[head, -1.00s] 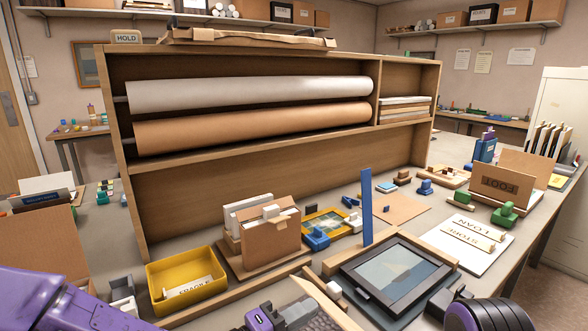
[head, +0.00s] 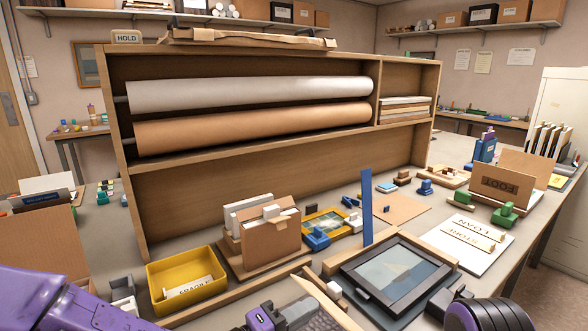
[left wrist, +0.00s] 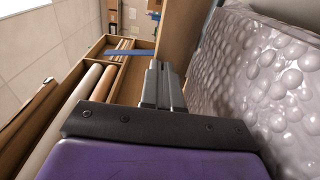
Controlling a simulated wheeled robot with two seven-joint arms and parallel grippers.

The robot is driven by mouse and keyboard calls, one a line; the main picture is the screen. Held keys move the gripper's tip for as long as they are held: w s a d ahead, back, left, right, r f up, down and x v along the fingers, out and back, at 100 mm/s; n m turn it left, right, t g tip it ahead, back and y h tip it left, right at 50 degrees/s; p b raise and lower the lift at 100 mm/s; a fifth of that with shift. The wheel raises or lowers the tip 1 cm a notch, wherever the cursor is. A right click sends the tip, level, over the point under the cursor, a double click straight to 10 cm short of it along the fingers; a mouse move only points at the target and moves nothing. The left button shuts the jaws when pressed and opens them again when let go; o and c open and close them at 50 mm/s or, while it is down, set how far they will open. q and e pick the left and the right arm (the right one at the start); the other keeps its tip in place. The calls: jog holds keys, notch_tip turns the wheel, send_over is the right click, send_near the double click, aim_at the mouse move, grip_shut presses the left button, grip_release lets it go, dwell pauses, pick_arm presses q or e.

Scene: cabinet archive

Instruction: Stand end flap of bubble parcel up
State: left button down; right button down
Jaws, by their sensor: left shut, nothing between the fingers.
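The bubble parcel (left wrist: 262,75) fills the right side of the left wrist view, with clear grey bubbles. Its brown end flap (left wrist: 178,38) rises beside the bubble surface there. In the head view the flap (head: 318,298) shows as a tan strip at the bottom edge, with a little bubble wrap (head: 326,322) below it. My left gripper (left wrist: 161,72) is shut and empty, its fingertips close to the flap's lower part; I cannot tell whether they touch. In the head view my left gripper (head: 280,319) is low, left of the flap, and partly cut off.
A yellow tray (head: 155,275) and a cardboard box of files (head: 272,243) stand left of the flap. A black frame (head: 420,297) lies to its right, near a blue upright strip (head: 367,205). The shelf with paper rolls (head: 250,95) stands behind.

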aim_at(322, 301)
pick_arm(q)
jog(key=shift+w+d, duration=0.15)
jog(key=shift+d, duration=0.05)
jog(key=shift+w+d, duration=0.4)
jog(key=shift+d, duration=0.25)
jog(key=shift+x, duration=1.15)
